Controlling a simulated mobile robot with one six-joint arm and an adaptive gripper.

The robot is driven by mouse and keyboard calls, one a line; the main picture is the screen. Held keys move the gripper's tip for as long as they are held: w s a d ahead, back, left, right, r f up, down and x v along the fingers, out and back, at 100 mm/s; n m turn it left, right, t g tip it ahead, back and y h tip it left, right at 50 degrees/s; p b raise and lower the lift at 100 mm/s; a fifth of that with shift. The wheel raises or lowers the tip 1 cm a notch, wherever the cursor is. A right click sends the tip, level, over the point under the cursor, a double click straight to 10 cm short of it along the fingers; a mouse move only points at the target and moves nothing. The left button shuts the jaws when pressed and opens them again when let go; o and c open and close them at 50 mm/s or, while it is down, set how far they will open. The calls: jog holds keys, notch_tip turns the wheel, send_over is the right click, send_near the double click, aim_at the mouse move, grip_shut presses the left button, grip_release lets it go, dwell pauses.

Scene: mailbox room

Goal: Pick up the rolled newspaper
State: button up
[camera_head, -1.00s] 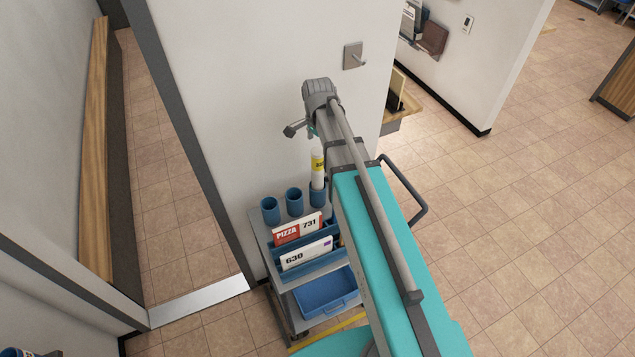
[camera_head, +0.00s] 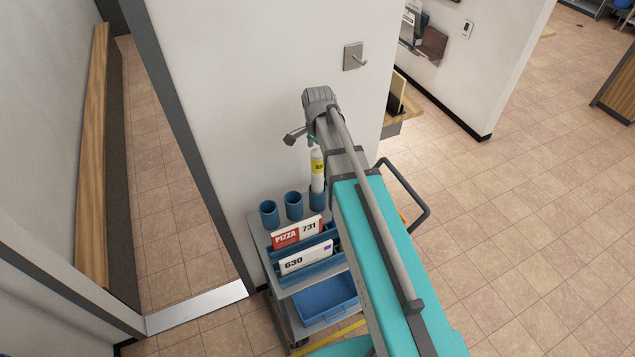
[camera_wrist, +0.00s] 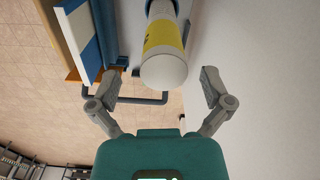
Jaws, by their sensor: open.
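The rolled newspaper (camera_head: 318,171) is a white roll with a yellow band, standing upright in a blue cup (camera_head: 317,199) on the cart. In the wrist view the roll (camera_wrist: 163,62) points its round white end toward me. My gripper (camera_wrist: 161,85) is open, with one finger to each side of the roll's end and visible gaps between. In the head view my arm hides most of the gripper (camera_head: 311,139), which is just above the roll's top.
The grey cart (camera_head: 285,322) holds two empty blue cups (camera_head: 269,214), blue racks with mail labelled "PIZZA 731" (camera_head: 297,234) and "630" (camera_head: 305,258), and a blue bin (camera_head: 326,300) below. Open tiled floor (camera_head: 500,220) lies right.

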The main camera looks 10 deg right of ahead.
aim_at(318, 162)
jog(key=shift+w+f+b, duration=0.2)
jog(key=shift+f+b, duration=1.95)
jog(key=shift+f, duration=0.2)
jog(key=c, duration=1.3)
